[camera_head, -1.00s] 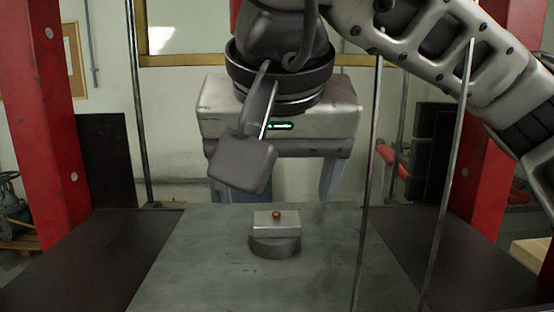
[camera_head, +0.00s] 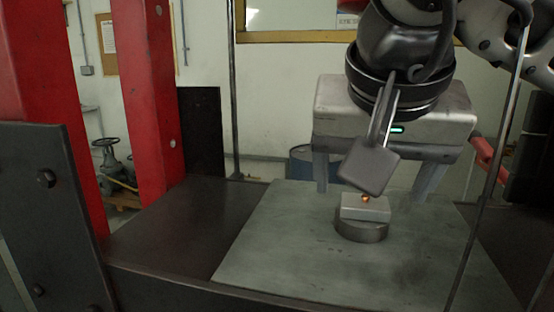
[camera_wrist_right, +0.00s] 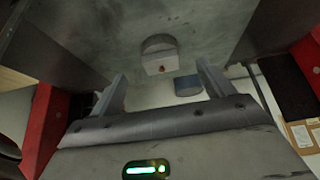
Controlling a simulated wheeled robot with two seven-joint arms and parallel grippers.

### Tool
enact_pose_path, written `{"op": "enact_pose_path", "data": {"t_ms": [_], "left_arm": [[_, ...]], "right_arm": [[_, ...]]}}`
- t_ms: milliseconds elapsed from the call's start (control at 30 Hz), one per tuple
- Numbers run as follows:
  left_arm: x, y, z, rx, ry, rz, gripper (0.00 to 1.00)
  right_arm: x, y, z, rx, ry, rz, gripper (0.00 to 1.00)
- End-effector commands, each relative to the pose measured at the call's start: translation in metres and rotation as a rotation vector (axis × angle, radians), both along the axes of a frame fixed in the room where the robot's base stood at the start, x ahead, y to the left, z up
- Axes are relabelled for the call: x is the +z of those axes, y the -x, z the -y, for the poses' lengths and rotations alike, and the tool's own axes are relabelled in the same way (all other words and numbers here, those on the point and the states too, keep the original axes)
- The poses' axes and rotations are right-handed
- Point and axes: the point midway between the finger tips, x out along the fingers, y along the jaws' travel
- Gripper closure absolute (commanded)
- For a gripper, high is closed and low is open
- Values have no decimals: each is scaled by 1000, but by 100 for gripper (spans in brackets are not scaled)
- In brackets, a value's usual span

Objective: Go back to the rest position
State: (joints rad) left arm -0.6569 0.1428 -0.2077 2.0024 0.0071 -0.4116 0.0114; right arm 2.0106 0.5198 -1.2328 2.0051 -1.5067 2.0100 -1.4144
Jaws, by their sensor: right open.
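A small grey block with an orange-red button (camera_head: 365,199) on top sits on a round dark base (camera_head: 362,232) on the grey table plate (camera_head: 290,250). My right gripper (camera_head: 371,192) hangs at the plate's far side, its two fingers apart and pointing down. It is empty, and the block shows nearer the camera than the fingers. In the right wrist view the open fingers (camera_wrist_right: 161,72) frame the block (camera_wrist_right: 160,64) beyond their tips, with no contact visible. A dark wrist part covers some of the gripper's front in the head view. My left gripper is not in view.
Red posts (camera_head: 150,90) stand at the left, with a dark bolted plate (camera_head: 45,190) in front. A thin upright rod (camera_head: 490,180) stands right of the block. A blue drum (camera_head: 302,165) is behind the table. The table left of the block is clear.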

Motion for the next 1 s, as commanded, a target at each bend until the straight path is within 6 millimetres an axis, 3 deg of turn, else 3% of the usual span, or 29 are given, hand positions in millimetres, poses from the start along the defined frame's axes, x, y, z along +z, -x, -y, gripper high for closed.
{"op": "enact_pose_path", "data": {"t_ms": [367, 433, 567, 1000], "left_arm": [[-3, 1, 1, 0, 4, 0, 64], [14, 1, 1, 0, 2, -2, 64], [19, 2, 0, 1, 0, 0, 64], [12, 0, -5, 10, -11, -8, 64]], "right_arm": [[-68, -34, 11, -2, 1, -2, 20], [-45, -34, 10, -1, -2, 4, 20], [-29, -34, 10, -2, 0, 2, 20], [-22, -28, 5, 1, -1, 0, 20]]}}
